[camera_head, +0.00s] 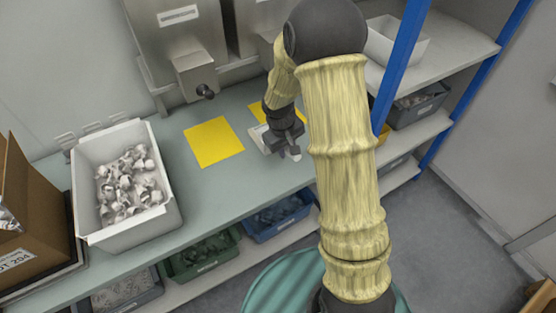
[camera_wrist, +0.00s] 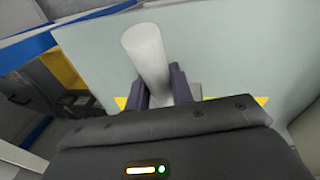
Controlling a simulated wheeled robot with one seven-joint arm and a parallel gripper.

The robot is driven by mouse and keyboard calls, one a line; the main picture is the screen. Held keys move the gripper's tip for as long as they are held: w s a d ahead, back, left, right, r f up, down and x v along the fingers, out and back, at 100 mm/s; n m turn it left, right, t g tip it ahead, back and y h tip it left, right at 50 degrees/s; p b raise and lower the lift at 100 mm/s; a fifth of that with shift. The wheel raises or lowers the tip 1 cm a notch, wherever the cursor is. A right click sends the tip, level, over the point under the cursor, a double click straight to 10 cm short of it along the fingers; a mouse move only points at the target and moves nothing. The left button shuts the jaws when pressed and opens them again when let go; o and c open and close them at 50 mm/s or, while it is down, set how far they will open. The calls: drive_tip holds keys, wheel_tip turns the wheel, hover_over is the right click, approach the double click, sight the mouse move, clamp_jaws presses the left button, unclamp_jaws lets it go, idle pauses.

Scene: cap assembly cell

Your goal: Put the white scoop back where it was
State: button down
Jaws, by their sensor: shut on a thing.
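The white scoop (camera_head: 295,156) is in my gripper (camera_head: 290,144) over the right part of the grey-green bench. In the head view only a small white end shows below the jaws, and a white part (camera_head: 259,136) shows to their left. In the wrist view the scoop's white round handle (camera_wrist: 147,50) stands up between the two dark fingers of my gripper (camera_wrist: 162,88). The jaws are shut on the handle. The scoop's bowl is mostly hidden by the gripper, and I cannot tell whether it touches the bench.
A yellow mat (camera_head: 213,142) lies on the bench left of my gripper; a second one (camera_head: 262,109) lies partly behind my arm. A white bin (camera_head: 87,177) of small parts stands at left. Steel hoppers (camera_head: 172,45) stand behind. Blue shelf posts (camera_head: 400,60) rise at right.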

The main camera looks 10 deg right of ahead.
drive_tip(key=shift+f, duration=2.35)
drive_tip(key=shift+f, duration=1.9)
drive_tip(key=shift+f, duration=0.1)
drive_tip(key=c, duration=1.2)
unclamp_jaws()
